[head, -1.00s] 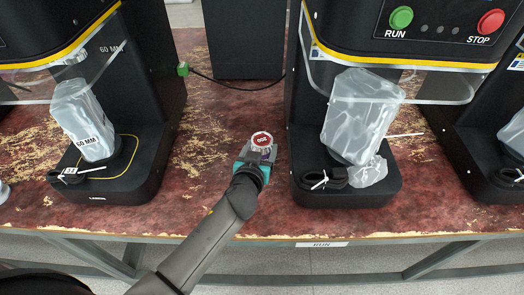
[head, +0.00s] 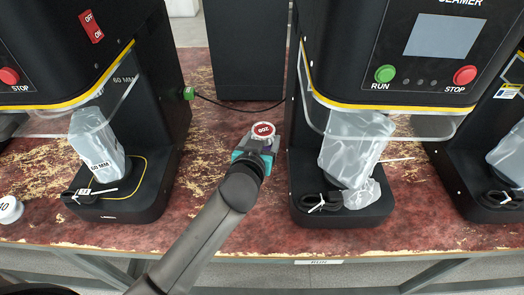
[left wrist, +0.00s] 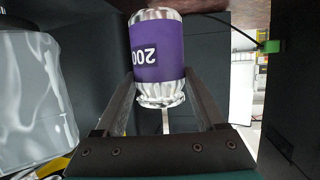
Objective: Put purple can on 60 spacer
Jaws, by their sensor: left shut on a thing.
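The purple can (left wrist: 158,60) has silver ends and a white "200" marking, and lies between the two fingers of my left gripper (head: 258,140) in the left wrist view. My left gripper is shut on the can. A wrapped, whitish object with a "60 MM" tag (head: 97,146) stands in the left machine; whether it is or covers the 60 spacer, I cannot tell. A white round piece (head: 10,209) sits at the left edge, its number not clearly readable. My right gripper is not in view.
The left machine (head: 150,185) and the middle machine (head: 340,215) stand either side of the can. The middle one holds a wrapped object (head: 355,145). A black box (head: 246,60) stands behind, with a cable near it. The worn red table (head: 220,115) between them is clear.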

